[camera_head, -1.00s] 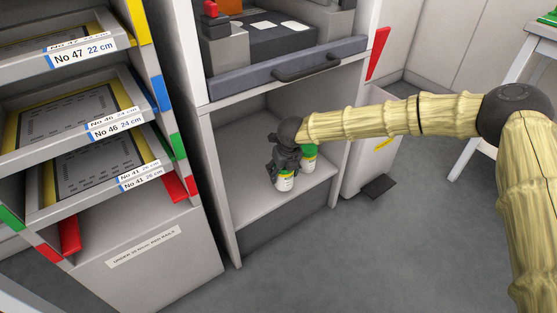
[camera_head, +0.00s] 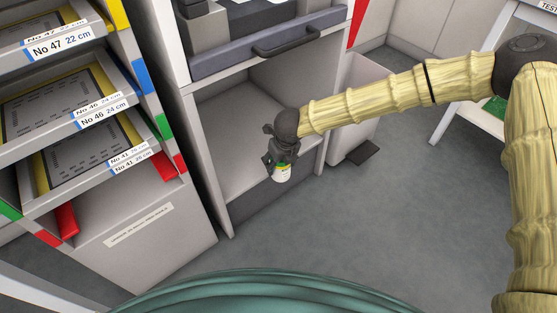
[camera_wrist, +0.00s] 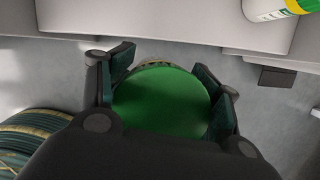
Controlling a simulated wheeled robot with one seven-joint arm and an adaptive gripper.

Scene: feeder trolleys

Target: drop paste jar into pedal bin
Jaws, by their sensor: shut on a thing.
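My gripper (camera_head: 282,158) is shut on a paste jar (camera_head: 281,173), a white jar with a green and yellow label. It hangs below the fingers, in front of the open cabinet shelf. In the wrist view the jar's round green lid (camera_wrist: 160,100) fills the space between the fingers (camera_wrist: 172,88). The pedal bin (camera_head: 352,105) is a pale grey box to the right of the cabinet, with a dark pedal (camera_head: 363,153) at its foot. My forearm passes in front of its upper part. A second white jar (camera_wrist: 272,8) shows at the wrist view's top right; my arm hides it in the head view.
The cabinet shelf (camera_head: 235,175) lies behind the gripper, under a drawer with a dark handle (camera_head: 285,42). A rack of numbered trays (camera_head: 75,130) stands at left. A white table (camera_head: 478,118) stands at right. The grey floor (camera_head: 390,225) in front is clear.

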